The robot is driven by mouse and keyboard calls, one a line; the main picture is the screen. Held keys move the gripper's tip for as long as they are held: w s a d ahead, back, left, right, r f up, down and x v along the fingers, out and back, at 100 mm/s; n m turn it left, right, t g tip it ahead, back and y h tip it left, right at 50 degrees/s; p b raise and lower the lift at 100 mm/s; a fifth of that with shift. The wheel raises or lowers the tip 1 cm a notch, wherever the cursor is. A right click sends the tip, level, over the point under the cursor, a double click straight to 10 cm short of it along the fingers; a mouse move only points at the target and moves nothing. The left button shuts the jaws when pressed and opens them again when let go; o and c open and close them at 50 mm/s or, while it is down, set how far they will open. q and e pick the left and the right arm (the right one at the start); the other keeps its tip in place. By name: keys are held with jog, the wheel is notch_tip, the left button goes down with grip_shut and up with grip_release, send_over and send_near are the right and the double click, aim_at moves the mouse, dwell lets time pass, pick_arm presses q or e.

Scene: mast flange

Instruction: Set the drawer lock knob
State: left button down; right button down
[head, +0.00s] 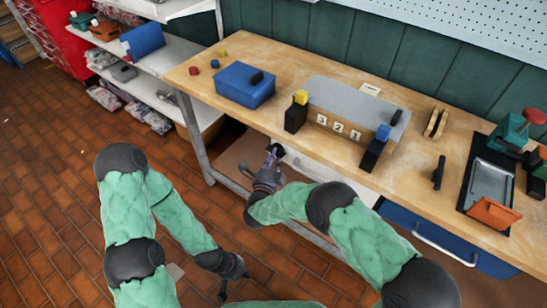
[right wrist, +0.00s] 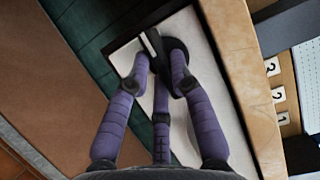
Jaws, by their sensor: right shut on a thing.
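The lock knob (right wrist: 178,47) is black and round with a pale bar across its face, on a white panel (right wrist: 190,120) under the bench edge in the right wrist view. In the head view the dark knob (head: 278,149) shows just beyond my right gripper (head: 273,156). My right gripper (right wrist: 160,70) has its purple-grey fingers closed around the knob. My left gripper (head: 223,292) hangs low over the brick floor at the bottom, away from the bench; its finger opening is too small to tell.
The wooden bench (head: 225,105) overhangs the knob. On it are a blue box (head: 240,88), a grey fixture (head: 350,98) with number tags, and a black tray (head: 480,205). A blue drawer (head: 480,258) with a silver handle is at right. A bench leg (head: 190,130) stands left; open floor lies in front.

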jog(key=shift+a+r+n+g+h+p, duration=0.15)
jog(key=shift+n+g+h+p, duration=0.75)
jog(key=shift+n+p, duration=1.4)
jog(key=shift+d+r+n+g+h+p, duration=0.1)
jog(key=shift+r+n+g+h+p, duration=0.25)
jog(key=shift+n+g+p, duration=1.45)
jog(key=shift+a+r+n+g+h+p, duration=0.15)
jog(key=shift+n+g+h+p, duration=0.55)
jog(key=shift+n+p, duration=2.05)
jog(key=c, duration=1.1)
grip_release()
jog(key=shift+w, duration=0.1)
